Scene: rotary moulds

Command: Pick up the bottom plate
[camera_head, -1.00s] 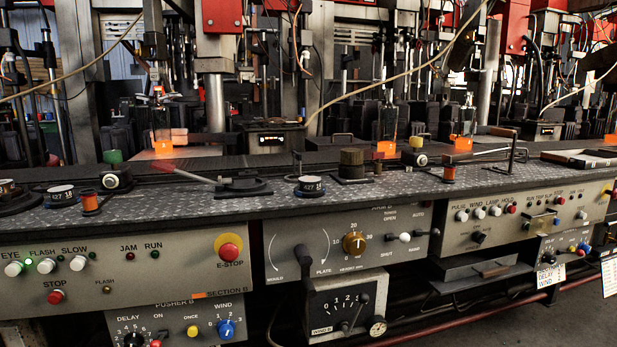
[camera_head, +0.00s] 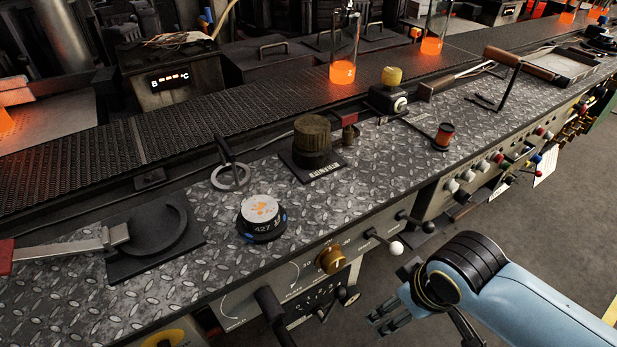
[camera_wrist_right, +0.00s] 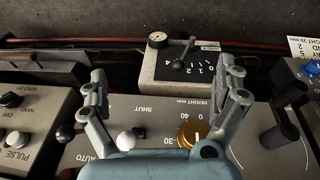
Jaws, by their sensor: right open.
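A round dark plate (camera_head: 261,217) marked 427, with a pale, orange-spotted top and blue at its edge, sits on the diamond-tread ledge (camera_head: 330,208) in the head view. It is the likeliest bottom plate. My right gripper (camera_head: 387,316) is in front of and below the ledge, to the right of the plate and apart from it. In the right wrist view, its two fingers (camera_wrist_right: 168,85) are spread with nothing between them, in front of the control panel (camera_wrist_right: 160,120). The plate does not show there. My left gripper is not in view.
A flat tool (camera_head: 60,253) lies at left. Glowing glass (camera_head: 344,62) stands on the conveyor (camera_head: 215,110). The panel's gold knob (camera_head: 331,260) and white-tipped lever (camera_head: 396,248) jut out near my right gripper.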

